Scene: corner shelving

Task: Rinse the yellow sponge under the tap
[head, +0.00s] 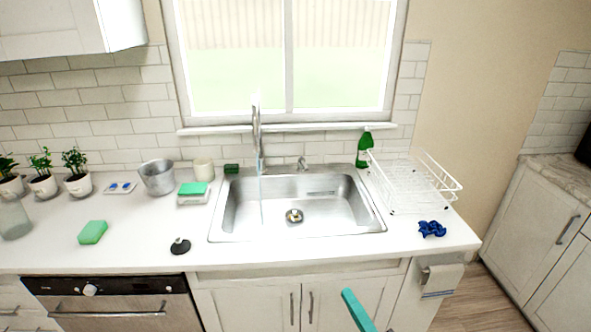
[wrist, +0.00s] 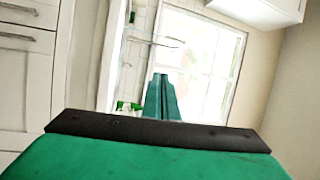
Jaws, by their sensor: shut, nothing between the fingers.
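I see no clearly yellow sponge. A green sponge (head: 93,232) lies flat on the left counter, and another block with a green top (head: 193,189) sits left of the sink. The chrome tap (head: 257,140) rises behind the steel sink (head: 228,222), and a faint pale stream seems to fall from it into the basin. My gripper (wrist: 161,80) shows in the wrist view, its teal fingers together and empty. A teal part of my arm shows low in the head view, in front of the cabinet below the sink, apart from the sponges.
A metal bucket (head: 158,178) and potted plants (head: 76,172) stand on the left. A black stopper (head: 180,246) lies near the front edge. On the right are a white dish rack (head: 412,184), a green bottle (head: 364,150) and a blue cloth (head: 432,229).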

